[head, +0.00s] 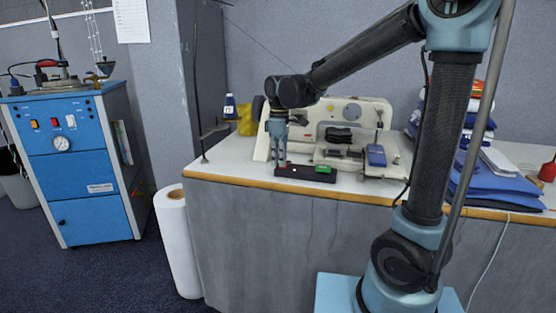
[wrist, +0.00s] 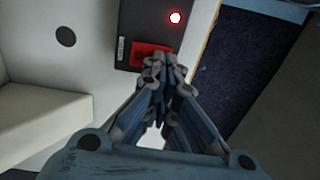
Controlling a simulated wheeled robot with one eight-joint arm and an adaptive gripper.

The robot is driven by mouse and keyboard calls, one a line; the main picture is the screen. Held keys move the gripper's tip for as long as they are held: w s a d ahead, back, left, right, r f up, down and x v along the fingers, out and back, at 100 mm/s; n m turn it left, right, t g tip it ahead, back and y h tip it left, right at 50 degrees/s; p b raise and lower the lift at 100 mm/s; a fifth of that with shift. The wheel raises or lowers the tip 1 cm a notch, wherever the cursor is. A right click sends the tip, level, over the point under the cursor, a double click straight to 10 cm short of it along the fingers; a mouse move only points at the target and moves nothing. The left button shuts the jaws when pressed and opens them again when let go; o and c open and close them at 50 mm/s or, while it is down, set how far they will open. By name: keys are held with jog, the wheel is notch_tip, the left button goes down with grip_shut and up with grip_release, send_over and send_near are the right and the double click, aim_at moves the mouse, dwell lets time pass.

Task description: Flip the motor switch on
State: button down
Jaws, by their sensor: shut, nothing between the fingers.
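The motor switch is a long black box (head: 305,174) near the front edge of the table, in front of the sewing machine. A green part (head: 322,170) shows on its right end. In the wrist view the black box (wrist: 137,20) carries a red part (wrist: 148,52) and a small glowing red-white light (wrist: 175,18). My gripper (head: 281,160) points down over the left end of the box. In the wrist view my gripper (wrist: 159,75) has its fingertips together at the red part and partly hides it. I cannot tell whether they touch it.
The white sewing machine (head: 345,116) stands close behind the box. A blue object (head: 376,155) lies to the right. Folded blue cloth (head: 495,185) is piled farther right. A white roll (head: 178,240) stands at the table's left corner, and a blue machine (head: 75,165) farther left.

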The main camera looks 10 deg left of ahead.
aim_at(279, 168)
jog(key=shift+w, duration=0.1)
jog(key=shift+w+r, duration=0.2)
jog(key=shift+w, duration=0.45)
notch_tip(279, 168, up, 14)
jog(key=s, duration=0.1)
jog(key=shift+s, duration=0.3)
dwell(0.3)
jog(key=shift+f, duration=0.1)
